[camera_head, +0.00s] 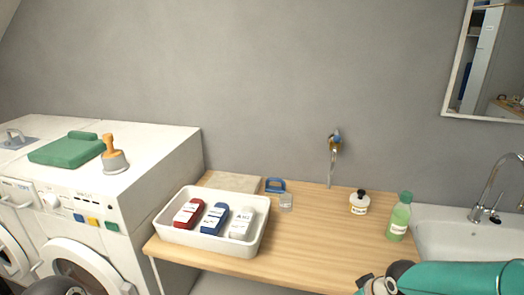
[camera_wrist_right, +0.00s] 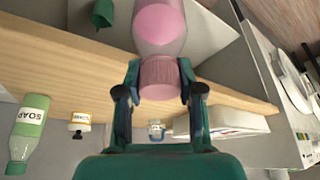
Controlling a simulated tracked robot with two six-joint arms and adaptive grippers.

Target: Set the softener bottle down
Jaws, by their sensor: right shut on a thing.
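The softener bottle (camera_wrist_right: 160,28) is pink and see-through, with a ribbed pink cap (camera_wrist_right: 158,78). My right gripper (camera_wrist_right: 160,98) is shut on the cap, seen in the right wrist view. The bottle's body extends away from the fingers and passes in front of the wooden counter's edge. Its far end is cut off by the frame. In the head view my right gripper (camera_head: 374,286) is at the bottom edge, and the bottle does not show there. Only a dark rounded part, probably of my left arm, shows at bottom left; its fingers are out of view.
The wooden counter (camera_head: 300,248) has free room in its middle. A green soap bottle (camera_head: 399,217) and a small white jar (camera_head: 359,203) stand right, near the sink (camera_head: 450,240).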

